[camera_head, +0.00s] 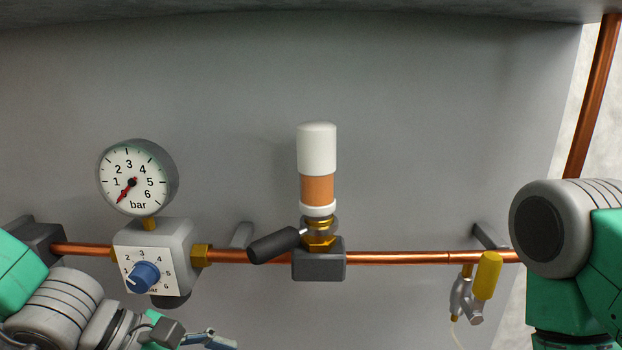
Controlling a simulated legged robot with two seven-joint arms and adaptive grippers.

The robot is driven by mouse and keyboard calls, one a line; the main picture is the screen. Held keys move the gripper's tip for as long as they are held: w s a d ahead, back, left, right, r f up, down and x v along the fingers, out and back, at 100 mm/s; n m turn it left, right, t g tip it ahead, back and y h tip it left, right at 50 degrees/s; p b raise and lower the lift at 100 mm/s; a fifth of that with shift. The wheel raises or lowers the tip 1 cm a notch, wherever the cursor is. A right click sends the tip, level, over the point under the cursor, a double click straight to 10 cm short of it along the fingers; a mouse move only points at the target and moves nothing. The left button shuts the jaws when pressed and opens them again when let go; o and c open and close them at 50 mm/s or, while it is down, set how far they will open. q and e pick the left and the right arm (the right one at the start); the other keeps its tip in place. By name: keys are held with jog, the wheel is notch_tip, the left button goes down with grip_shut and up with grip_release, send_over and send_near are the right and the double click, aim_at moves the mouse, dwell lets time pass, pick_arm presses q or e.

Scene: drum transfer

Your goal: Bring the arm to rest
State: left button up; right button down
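My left arm (55,308), green and grey, comes in at the lower left, below and in front of the copper pipe. Its gripper (212,340) is at the bottom edge, below and right of the blue knob. Only part of its fingers shows, cut off by the frame, so I cannot tell if it is open or shut. My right arm (565,240) shows at the right edge as a grey joint and green links. Its gripper is out of view.
A copper pipe (390,258) runs along the grey wall. It carries a pressure gauge (133,178), a regulator with a blue knob (143,277), a valve with a black lever (272,246) under a white-and-orange cylinder (317,150), and a yellow-handled fitting (487,275).

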pick_arm(q)
jog(key=s+a+f+m+g+y, duration=0.1)
jog(key=s+a+f+m+y, duration=0.2)
jog(key=s+a+f+m, duration=0.45)
jog(key=s+a+f+m+g+y, duration=0.1)
jog(key=s+a+f+m+y, duration=0.35)
jog(key=f, duration=0.65)
jog(key=s+a+f+m+y, duration=0.2)
jog(key=s+a+f+m, duration=0.2)
jog(key=s+f+m, duration=0.35)
notch_tip(320, 180, down, 7)
jog(key=w+d+b, duration=0.1)
jog(key=w+b, duration=0.1)
jog(key=b, duration=0.4)
jog(key=shift+w+b, duration=0.2)
jog(key=shift+b, duration=0.1)
jog(key=shift+w+n, duration=0.1)
jog(key=shift+n, duration=0.15)
